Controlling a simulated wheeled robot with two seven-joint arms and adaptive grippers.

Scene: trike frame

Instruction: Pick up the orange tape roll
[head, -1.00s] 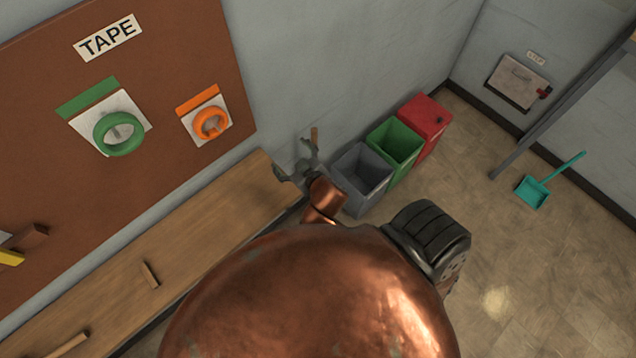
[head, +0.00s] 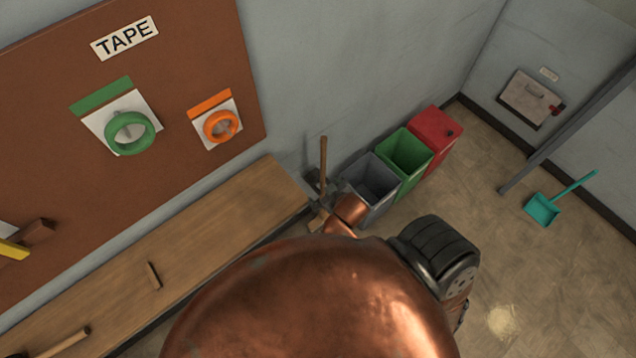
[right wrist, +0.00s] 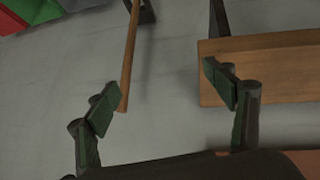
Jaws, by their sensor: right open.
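The orange tape roll (head: 209,129) hangs on a peg on the brown board, in front of a white card with an orange strip. It is not in the right wrist view. My right gripper (right wrist: 161,96) is open and empty. In the head view it is low, past the right end of the wooden bench, beside the bins, below and to the right of the orange roll and well apart from it. My copper arm partly hides it there. My left gripper is not in view.
A green tape roll (head: 109,132) hangs to the left under the TAPE sign (head: 124,38). A thin wooden handle (head: 323,158) stands by my right gripper. The wooden bench (head: 215,222) runs below the board. Grey (head: 376,205), green and red bins stand to the right.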

